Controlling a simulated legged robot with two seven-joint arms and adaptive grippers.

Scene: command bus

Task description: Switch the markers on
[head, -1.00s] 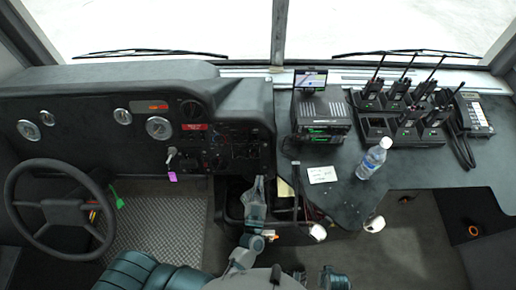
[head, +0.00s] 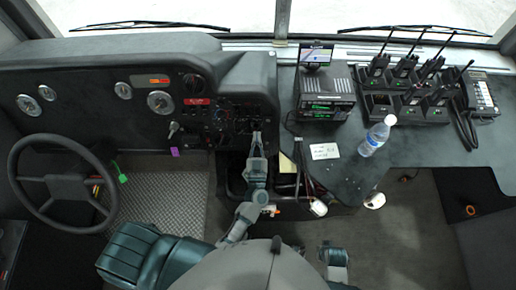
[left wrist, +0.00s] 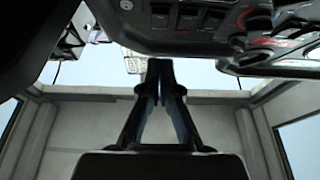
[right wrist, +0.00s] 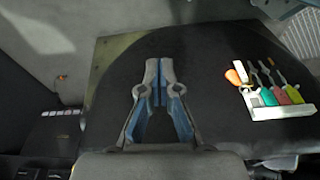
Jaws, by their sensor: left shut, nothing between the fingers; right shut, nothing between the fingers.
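The dashboard switch panel (head: 236,120) is dark, with small switches and knobs right of the gauges; labels are too small to read. In the left wrist view, a row of dark rocker switches (left wrist: 187,18) shows at the top, with round knobs (left wrist: 256,22) to their right. Which switch is for the markers, I cannot tell. My left gripper (head: 257,135) is shut and empty, its tips in front of the panel's lower right part. Its fingers also show in the left wrist view (left wrist: 160,68); contact cannot be told. My right gripper (right wrist: 160,65) is shut and empty, low down.
The steering wheel (head: 63,180) is at the left. A radio unit (head: 326,92), a water bottle (head: 376,136) and a charger rack (head: 400,106) of handheld radios stand on the right console. A console edge and levers lie right of my left arm.

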